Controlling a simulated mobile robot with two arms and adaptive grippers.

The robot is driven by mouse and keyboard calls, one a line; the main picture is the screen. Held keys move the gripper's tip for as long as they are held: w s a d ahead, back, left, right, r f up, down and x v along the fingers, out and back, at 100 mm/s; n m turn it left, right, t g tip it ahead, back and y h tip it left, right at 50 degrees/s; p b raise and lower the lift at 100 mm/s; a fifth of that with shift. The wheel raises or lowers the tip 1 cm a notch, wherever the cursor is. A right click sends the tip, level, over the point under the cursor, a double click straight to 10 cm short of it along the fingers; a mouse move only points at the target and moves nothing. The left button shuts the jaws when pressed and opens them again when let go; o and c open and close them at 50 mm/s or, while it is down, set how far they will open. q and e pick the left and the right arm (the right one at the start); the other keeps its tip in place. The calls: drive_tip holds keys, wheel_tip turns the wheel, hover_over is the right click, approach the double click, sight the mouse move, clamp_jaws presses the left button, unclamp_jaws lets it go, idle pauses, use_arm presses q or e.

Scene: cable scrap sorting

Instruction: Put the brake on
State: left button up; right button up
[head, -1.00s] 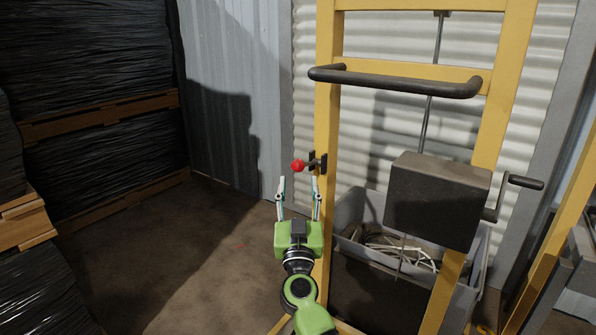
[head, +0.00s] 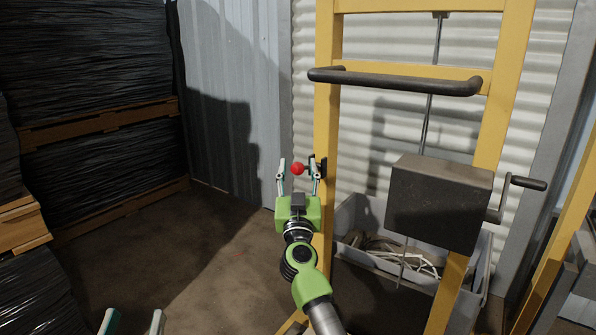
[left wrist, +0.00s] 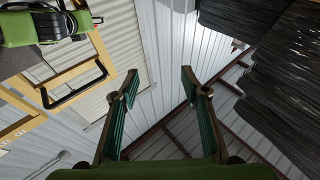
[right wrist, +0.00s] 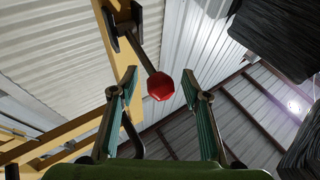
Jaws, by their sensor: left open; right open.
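The brake lever (head: 309,167) has a red knob (head: 298,168) and sits on the left post of the yellow lift frame (head: 326,120). My right gripper (head: 299,166) is open, with its fingertips on either side of the knob in the head view. In the right wrist view the red knob (right wrist: 160,85) shows between and just beyond the open fingers, with its dark rod running up to a bracket on the yellow post. I cannot tell whether a finger touches it. My left gripper (head: 132,322) is open and empty at the bottom left, away from the lever.
A black handlebar (head: 395,84) crosses the frame above the lever. A dark box (head: 440,203) with a crank (head: 515,190) is on the frame's right side. A grey bin (head: 475,285) with cables stands behind. Wrapped pallets (head: 100,170) stand at left; the floor between is clear.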

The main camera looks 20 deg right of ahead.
clamp_jaws()
